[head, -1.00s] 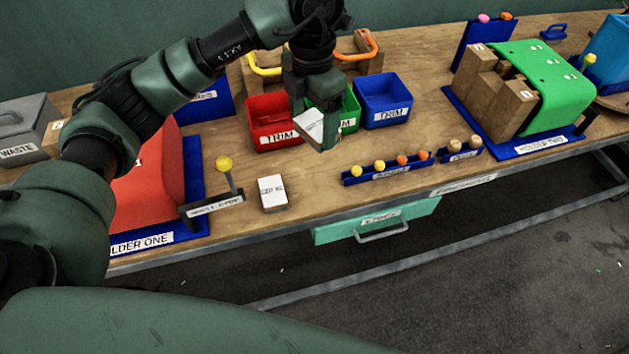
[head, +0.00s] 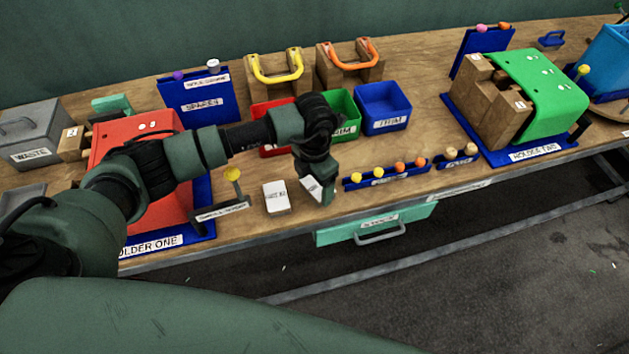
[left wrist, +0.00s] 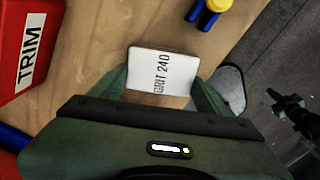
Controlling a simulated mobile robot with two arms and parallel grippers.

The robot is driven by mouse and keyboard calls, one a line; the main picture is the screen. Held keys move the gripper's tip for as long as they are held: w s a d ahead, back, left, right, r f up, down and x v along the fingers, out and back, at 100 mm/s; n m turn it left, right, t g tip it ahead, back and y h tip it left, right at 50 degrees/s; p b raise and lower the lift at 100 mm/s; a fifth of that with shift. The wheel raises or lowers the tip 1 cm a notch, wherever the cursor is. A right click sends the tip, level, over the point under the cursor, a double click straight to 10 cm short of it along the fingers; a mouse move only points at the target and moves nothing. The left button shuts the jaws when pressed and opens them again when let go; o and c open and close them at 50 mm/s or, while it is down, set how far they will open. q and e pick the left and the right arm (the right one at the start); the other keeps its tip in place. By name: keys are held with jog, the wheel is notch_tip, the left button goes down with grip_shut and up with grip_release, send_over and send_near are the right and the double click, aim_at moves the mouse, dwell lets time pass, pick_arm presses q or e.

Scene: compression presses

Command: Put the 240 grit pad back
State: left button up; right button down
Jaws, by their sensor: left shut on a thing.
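The 240 grit pad is a white block whose top reads "GRIT 240" in the left wrist view (left wrist: 161,70). My left gripper (left wrist: 160,90) is shut on it, with one green finger on each side. In the head view the pad (head: 314,188) shows at the tip of my left gripper (head: 319,194), low over the front of the bench and tilted. Another white pad (head: 276,197) lies just left of it on the bench; its print is too small to read. A dark green shape at the right edge of the left wrist view may be my right gripper; its fingers are unclear.
Red, green (head: 343,115) and blue (head: 384,106) trim bins stand behind my gripper. A blue rack (head: 388,176) with yellow and orange knobs is close on the right. A yellow-knobbed lever (head: 232,174) stands left of the lying pad. The bench's front edge is near, above a teal drawer (head: 375,224).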

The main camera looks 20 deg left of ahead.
pick_arm(q)
jog(key=shift+f, duration=0.1)
jog(key=shift+f, duration=0.15)
jog(key=o, duration=1.3)
